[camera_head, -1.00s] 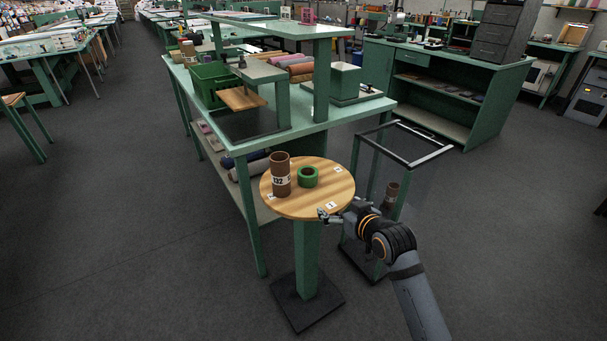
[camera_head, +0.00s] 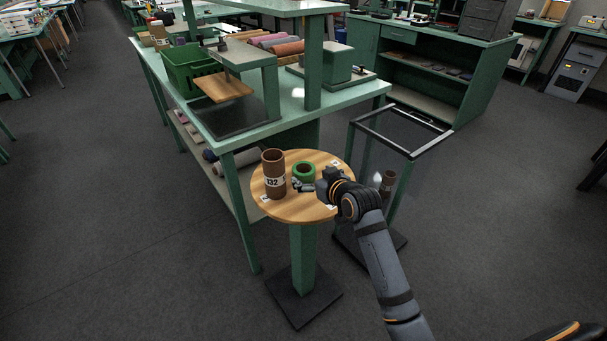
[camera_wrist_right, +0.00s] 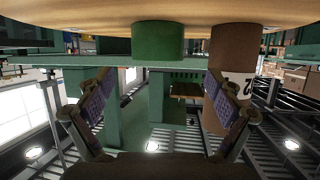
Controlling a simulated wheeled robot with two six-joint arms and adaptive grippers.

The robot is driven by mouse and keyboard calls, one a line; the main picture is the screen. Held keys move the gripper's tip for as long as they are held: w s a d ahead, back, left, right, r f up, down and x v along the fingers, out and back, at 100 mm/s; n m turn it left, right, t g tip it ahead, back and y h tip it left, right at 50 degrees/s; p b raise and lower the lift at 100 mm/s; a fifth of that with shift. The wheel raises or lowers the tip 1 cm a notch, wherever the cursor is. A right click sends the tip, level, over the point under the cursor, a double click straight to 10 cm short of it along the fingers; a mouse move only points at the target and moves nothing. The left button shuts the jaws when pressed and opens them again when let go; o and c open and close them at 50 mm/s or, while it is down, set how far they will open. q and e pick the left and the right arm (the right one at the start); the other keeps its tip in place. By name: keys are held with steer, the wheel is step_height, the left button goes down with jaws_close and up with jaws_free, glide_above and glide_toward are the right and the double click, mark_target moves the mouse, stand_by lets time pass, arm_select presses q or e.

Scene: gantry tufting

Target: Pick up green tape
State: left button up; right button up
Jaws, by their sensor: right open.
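The green tape (camera_head: 304,168), a short ring, lies flat on the round wooden table (camera_head: 295,212). My right gripper (camera_head: 303,186) is open just in front of it, coming in from the right and covering part of its near side. In the right wrist view, which is upside down, the green tape (camera_wrist_right: 158,40) shows between the lines of the two spread fingers (camera_wrist_right: 159,78), beyond their tips, with nothing held. My left gripper is not in view.
A taller brown tube (camera_head: 274,177) with a "132" label stands left of the tape; it shows close to one finger in the wrist view (camera_wrist_right: 230,60). A dark frame stand (camera_head: 415,155) is right of the table. A green workbench (camera_head: 232,146) is behind.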

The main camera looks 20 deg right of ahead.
mark_target(304, 169)
steer(key=x, duration=0.5)
steer(key=shift+w+d+r, duration=0.15)
steer(key=shift+w, duration=0.05)
steer(key=shift+s, duration=0.1)
steer(key=c, duration=1.3)
steer(key=shift+r, duration=0.6)
steer(key=s+d+r, duration=0.3)
steer(key=r, duration=0.1)
steer(key=s+d+r, duration=0.3)
steer(key=d+r, duration=0.1)
steer(key=s+d+r+p, duration=0.1)
steer(key=s+d+r, duration=0.2)
steer(key=shift+d+r, duration=0.35)
steer(key=shift+r, duration=0.05)
